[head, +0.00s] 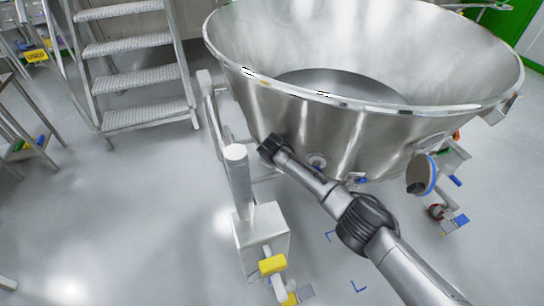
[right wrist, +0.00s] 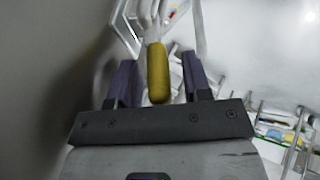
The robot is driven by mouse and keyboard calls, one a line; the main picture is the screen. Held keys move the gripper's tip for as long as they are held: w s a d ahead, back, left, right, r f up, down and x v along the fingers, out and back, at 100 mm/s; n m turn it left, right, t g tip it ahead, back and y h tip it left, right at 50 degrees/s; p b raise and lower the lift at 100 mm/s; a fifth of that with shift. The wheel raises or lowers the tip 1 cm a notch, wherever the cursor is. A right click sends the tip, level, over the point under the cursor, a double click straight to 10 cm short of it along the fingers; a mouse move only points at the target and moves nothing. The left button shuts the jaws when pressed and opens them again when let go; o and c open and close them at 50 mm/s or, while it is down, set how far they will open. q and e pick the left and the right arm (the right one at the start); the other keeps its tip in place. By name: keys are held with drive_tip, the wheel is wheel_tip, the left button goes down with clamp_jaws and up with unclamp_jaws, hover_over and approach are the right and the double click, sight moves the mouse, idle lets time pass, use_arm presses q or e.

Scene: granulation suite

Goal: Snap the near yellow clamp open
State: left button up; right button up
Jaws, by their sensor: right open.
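In the right wrist view a yellow clamp handle (right wrist: 157,74) on a pale metal fitting lies between the two dark fingers of my right gripper (right wrist: 160,82). The fingers are open, with gaps on both sides of the handle. In the head view my right arm comes in from the lower right, and its dark gripper end (head: 268,148) is against the lower left outside of the steel bowl. The handle between the fingers is hidden there. A yellow block-like handle (head: 272,264) shows on the pipe at the lower middle. My left gripper is not in view.
The large steel bowl (head: 300,125) fills the upper right. A white post on a box base (head: 262,240) stands left of my arm. Metal steps (head: 140,80) stand at upper left. A round flange with a blue ring (head: 420,175) is at right.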

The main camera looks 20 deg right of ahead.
clamp_jaws()
idle(0.3)
